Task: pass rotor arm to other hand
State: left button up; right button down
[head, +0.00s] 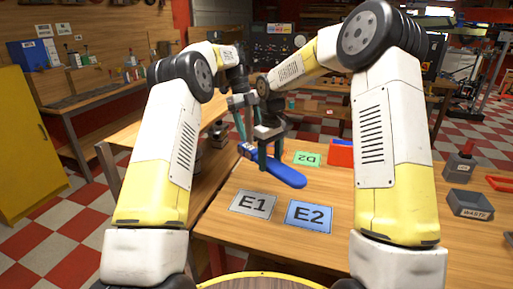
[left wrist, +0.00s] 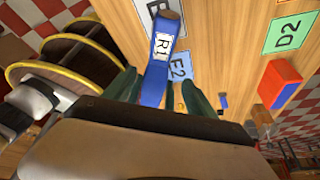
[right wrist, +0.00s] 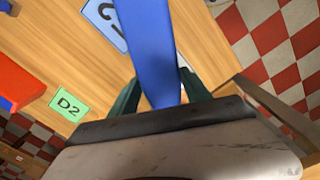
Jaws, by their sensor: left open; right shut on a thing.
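The rotor arm (head: 285,174) is a long blue bar held above the table. Its end with a white label shows in the left wrist view (left wrist: 164,30), where the label reads R1. My right gripper (head: 270,156) is shut around the bar; in the right wrist view the blue bar (right wrist: 155,50) runs between its green fingers. My left gripper (head: 242,132) is open at the labelled end. In the left wrist view its green fingers stand on either side of the bar; I cannot tell if they touch it.
The wooden table (head: 222,240) carries flat cards E1 (head: 253,205), E2 (head: 309,217) and D2 (head: 307,159). A red block (head: 341,154) lies behind them. A grey waste bin (head: 470,204) and a dark bottle (head: 460,165) stand at the right. The table's front is clear.

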pick_arm(q)
jog(key=x, duration=0.7)
jog(key=shift+f, duration=0.15)
jog(key=shift+c, duration=0.5)
grip_shut()
pick_arm(e)
jog(key=shift+c, duration=2.1)
grip_release()
